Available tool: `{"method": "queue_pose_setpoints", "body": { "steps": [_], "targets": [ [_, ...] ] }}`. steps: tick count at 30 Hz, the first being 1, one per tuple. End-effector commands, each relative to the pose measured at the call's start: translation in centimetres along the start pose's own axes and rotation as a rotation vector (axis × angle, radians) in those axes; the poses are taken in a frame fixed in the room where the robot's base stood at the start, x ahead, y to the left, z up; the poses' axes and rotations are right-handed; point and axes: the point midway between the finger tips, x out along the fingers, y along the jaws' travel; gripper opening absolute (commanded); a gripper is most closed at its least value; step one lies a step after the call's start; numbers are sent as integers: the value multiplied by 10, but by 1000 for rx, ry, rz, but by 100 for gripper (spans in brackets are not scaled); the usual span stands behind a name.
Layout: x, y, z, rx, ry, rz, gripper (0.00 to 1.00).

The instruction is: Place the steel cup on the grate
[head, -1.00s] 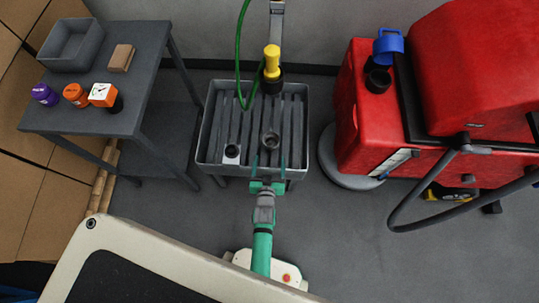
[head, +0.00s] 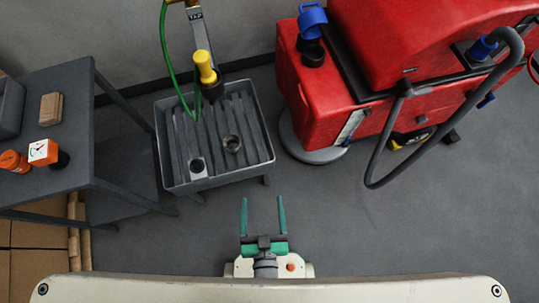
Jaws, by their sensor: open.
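A small grey item with a dark top (head: 197,167) stands at the grate's near left. A yellow-handled tap (head: 205,67) with a green hose hangs over the back. A grey table (head: 50,110) is at left, a red scrubber machine (head: 330,100) at right. The floor before the basin is free.

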Motion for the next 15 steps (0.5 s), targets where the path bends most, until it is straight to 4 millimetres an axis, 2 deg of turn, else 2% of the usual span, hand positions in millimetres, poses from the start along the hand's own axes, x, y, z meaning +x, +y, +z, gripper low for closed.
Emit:
{"method": "queue_pose_setpoints", "body": {
  "steps": [1,6,10,15],
  "targets": [
    [-18,5,-15,3,4,16,75],
    [-54,14,-59,8,28,54,75],
    [-67,18,-78,9,39,68,75],
    [-70,19,-84,9,43,72,75]
  ]
}}
